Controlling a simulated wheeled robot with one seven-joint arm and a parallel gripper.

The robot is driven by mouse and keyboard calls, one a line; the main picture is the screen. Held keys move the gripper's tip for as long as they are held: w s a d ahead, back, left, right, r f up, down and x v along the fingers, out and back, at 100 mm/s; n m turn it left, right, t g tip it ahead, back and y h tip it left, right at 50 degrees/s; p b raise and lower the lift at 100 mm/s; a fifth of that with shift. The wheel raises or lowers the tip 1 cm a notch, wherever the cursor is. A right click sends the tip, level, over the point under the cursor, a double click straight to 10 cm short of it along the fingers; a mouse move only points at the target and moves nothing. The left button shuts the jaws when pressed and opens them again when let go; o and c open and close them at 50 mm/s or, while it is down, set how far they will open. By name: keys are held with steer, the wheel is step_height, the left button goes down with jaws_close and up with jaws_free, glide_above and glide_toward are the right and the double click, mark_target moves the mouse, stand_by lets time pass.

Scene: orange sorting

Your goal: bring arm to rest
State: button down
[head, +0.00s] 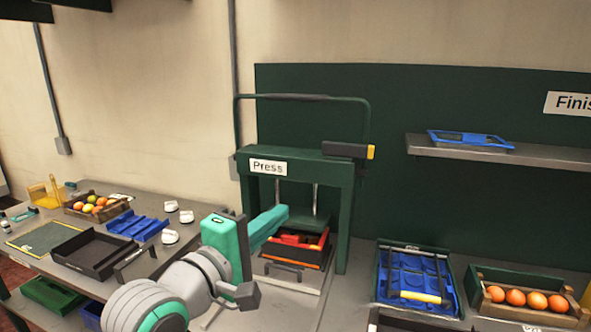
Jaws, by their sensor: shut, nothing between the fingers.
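My arm reaches up from the bottom of the head view, in front of the green press (345,185). My gripper (280,215) has teal fingers that are closed together with nothing held. They point right, toward the press opening, and overlap it in the picture. I cannot tell whether the fingertips are inside the press frame or in front of it. A dark tray with red and orange pieces (305,240) sits in the press, below the fingertips and partly hidden by my gripper.
A blue moulded tray (418,262) and a wooden crate of oranges (482,274) stand right of the press. A shelf (450,148) holds a blue frame (470,139). On the left are a black tray (98,254), blue pieces (137,226) and a fruit crate (78,212).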

step_height(320, 180, down, 20)
steer(key=w+n+t+y, duration=0.1)
steer(key=w+t+y, duration=0.1)
steer(key=y, duration=0.2)
steer(key=s+f+m+g+y, duration=0.15)
steer(key=s+f, duration=0.25)
steer(key=f, duration=0.5)
steer(key=s+f+t+y, duration=0.1)
steer(key=s+f+y, duration=0.25)
steer(key=f, duration=0.55)
steer(key=s+d+f+m+g+y, duration=0.1)
steer(key=s+f+m, duration=0.1)
steer(key=s+f, duration=0.45)
steer(key=s+f+m, duration=0.2)
steer(key=s+f, duration=0.2)
steer(key=s, duration=0.6)
steer(key=s+d+r+m, duration=0.1)
steer(key=s+m, duration=0.6)
steer(key=s, duration=0.9)
steer(key=shift+s+d+g+h, duration=0.3)
steer(key=shift+s+d+g, duration=0.1)
steer(key=shift+d, duration=0.45)
steer(key=shift+w+m, duration=0.15)
steer(key=shift+m, duration=0.1)
steer(key=shift+a, duration=0.15)
steer(key=shift+s, duration=0.2)
